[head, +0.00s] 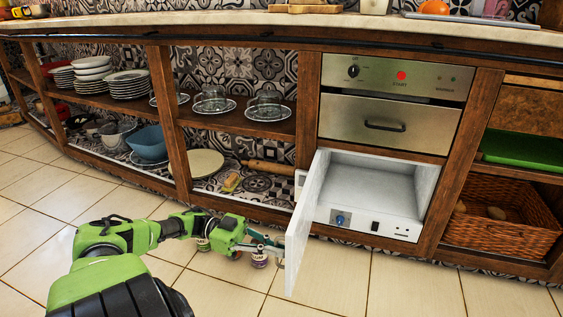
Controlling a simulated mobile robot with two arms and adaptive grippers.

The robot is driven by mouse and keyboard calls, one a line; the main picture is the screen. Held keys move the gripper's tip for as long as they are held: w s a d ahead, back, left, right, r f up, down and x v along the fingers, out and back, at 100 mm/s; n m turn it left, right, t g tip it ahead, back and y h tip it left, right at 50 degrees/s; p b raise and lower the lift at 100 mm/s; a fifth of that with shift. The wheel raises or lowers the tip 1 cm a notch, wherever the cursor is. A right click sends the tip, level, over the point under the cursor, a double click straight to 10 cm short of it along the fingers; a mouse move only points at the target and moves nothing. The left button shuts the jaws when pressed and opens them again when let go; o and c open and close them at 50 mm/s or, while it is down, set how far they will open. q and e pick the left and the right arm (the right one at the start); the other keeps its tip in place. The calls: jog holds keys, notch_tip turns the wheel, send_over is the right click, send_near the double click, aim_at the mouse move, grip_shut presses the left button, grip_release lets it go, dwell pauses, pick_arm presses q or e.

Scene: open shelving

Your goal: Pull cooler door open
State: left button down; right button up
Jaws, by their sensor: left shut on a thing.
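The white cooler (376,190) sits low in the shelving, under a steel oven unit. Its door (304,228) is swung out toward me, seen nearly edge-on, and the pale, empty-looking inside shows. A blue knob (341,219) is on the cooler's lower front panel. My left gripper (280,246) is at the outer left side of the door and is shut on it; the exact grip point and any handle are hard to make out. My right gripper is not in view.
Small jars (259,260) stand on the tiled floor beside and below my left gripper. A wicker basket (502,230) is right of the cooler. Shelves with plates (130,84) and a blue bowl (148,142) are left. The floor (400,285) in front is clear.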

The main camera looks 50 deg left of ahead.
pick_arm(q)
jog(key=shift+s+a+f, duration=0.1)
jog(key=shift+s+a, duration=0.05)
jog(key=shift+a, duration=0.05)
jog(key=c, duration=2.5)
grip_release()
jog(key=v, duration=0.7)
jog(key=shift+a, duration=0.25)
jog(key=shift+s, duration=0.15)
